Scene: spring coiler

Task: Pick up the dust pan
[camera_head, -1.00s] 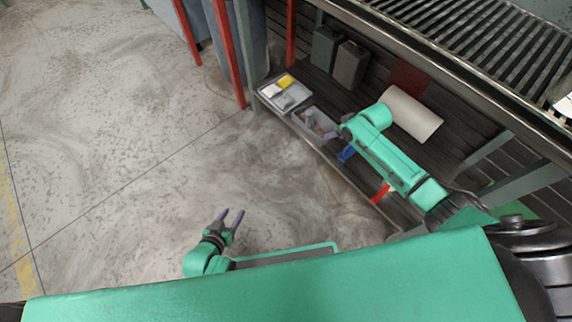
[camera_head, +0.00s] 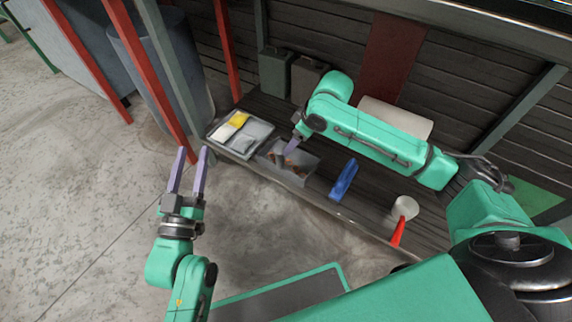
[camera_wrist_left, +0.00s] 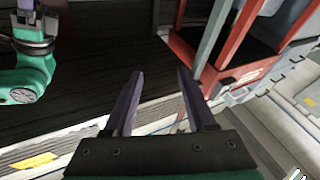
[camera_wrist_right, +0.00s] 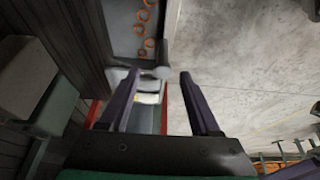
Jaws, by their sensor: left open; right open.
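I cannot make out a dust pan for certain. A blue object (camera_head: 344,180) lies on the dark shelf, right of a grey bin (camera_head: 298,178); its shape is too small to tell. A red handle-like piece (camera_head: 398,232) sticks out at the shelf's front edge, beside a pale round thing (camera_head: 405,208). My left gripper (camera_head: 191,152) is open and empty over the floor, left of the shelf; its fingers also show in the left wrist view (camera_wrist_left: 160,76). My right gripper (camera_wrist_right: 160,73) is open and empty; in the head view its fingers (camera_head: 298,132) are above the grey bin, partly hidden.
A tray with yellow and white items (camera_head: 212,138) stands at the shelf's left end. Two canisters (camera_head: 273,74) and a pale roll (camera_head: 395,116) are behind. Red posts (camera_head: 228,50) rise at the left. The floor (camera_head: 90,200) at left is clear.

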